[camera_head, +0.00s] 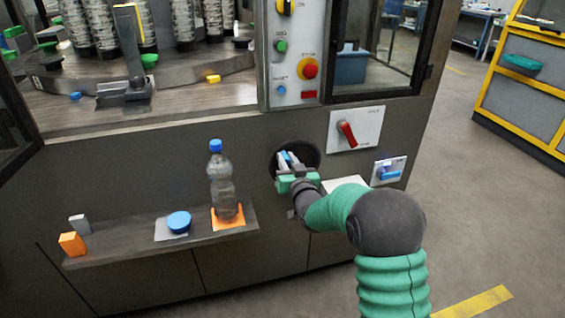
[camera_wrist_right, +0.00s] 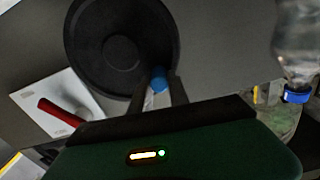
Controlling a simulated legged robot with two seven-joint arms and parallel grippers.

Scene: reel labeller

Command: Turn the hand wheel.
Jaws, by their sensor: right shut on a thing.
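The hand wheel (camera_head: 312,150) is a black disc on the dark front panel of the machine. It also shows in the right wrist view (camera_wrist_right: 122,25), with a round hub in its middle and a blue-tipped handle (camera_wrist_right: 158,74) at its rim. My right gripper (camera_head: 286,164) is in front of the wheel and covers part of it in the head view. In the right wrist view its two fingers (camera_wrist_right: 158,92) are on either side of the handle, shut on it. My left gripper is in neither view.
A red rotary switch (camera_head: 347,133) on a white plate is right of the wheel. A clear bottle with a blue cap (camera_head: 223,183) stands on the shelf (camera_head: 200,237) to the left. A blue round object (camera_head: 178,221) and an orange block (camera_head: 72,243) are on that shelf.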

